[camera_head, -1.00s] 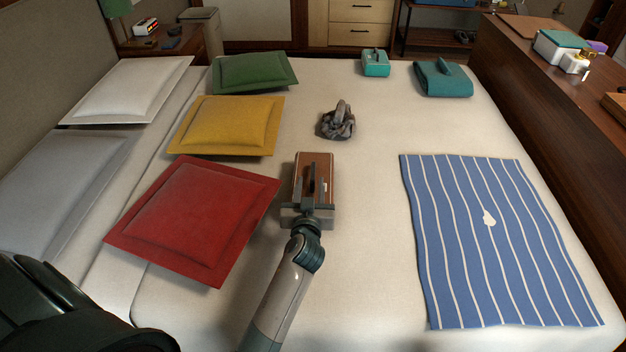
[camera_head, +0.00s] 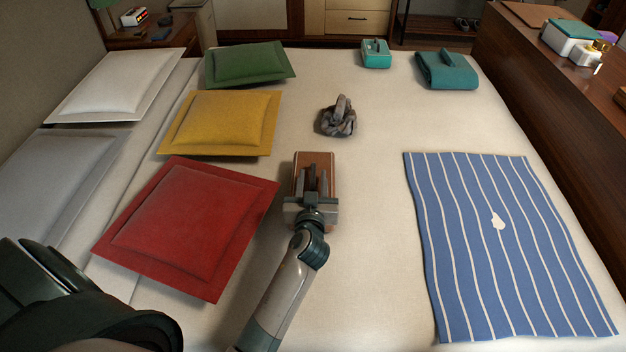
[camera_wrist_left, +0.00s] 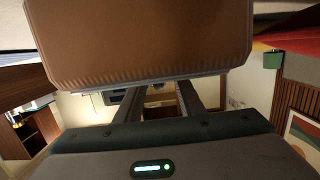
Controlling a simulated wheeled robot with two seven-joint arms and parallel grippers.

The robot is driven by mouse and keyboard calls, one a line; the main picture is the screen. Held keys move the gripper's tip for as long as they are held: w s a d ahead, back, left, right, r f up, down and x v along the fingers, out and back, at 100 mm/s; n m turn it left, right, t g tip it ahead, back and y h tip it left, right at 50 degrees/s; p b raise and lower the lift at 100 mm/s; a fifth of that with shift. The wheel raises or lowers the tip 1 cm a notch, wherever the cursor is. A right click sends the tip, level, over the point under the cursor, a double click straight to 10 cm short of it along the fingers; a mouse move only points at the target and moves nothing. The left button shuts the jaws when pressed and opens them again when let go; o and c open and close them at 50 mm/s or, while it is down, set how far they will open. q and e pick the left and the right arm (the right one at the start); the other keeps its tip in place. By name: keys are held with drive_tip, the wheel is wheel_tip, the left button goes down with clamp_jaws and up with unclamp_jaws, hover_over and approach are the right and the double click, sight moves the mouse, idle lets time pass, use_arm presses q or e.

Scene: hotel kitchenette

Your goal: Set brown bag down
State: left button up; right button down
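The brown bag (camera_head: 328,161) rests on the bed, right of the red pillow. My left gripper (camera_head: 312,182) is over its top, with a finger on each side of what looks like its dark handle. The fingers are apart, and I see no clear grip on the handle. In the left wrist view the brown bag (camera_wrist_left: 145,40) fills the top, and my left gripper (camera_wrist_left: 160,95) reaches its edge with a gap between its fingers. The bag's near side is partly hidden by my gripper. My right gripper is not in view.
A red pillow (camera_head: 185,225) lies close left of the bag. A grey crumpled bundle (camera_head: 338,120) is beyond it. A striped blue cloth (camera_head: 505,245) lies to the right. The white bed (camera_head: 370,210) is clear between bag and cloth. Teal items (camera_head: 447,70) are farther back.

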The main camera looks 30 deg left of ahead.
use_arm(q)
drive_tip(key=shift+w+a, duration=0.1)
drive_tip(key=shift+w, duration=0.15)
drive_tip(key=shift+s, duration=0.1)
clamp_jaws()
drive_tip(key=shift+r, duration=0.15)
idle(1.4)
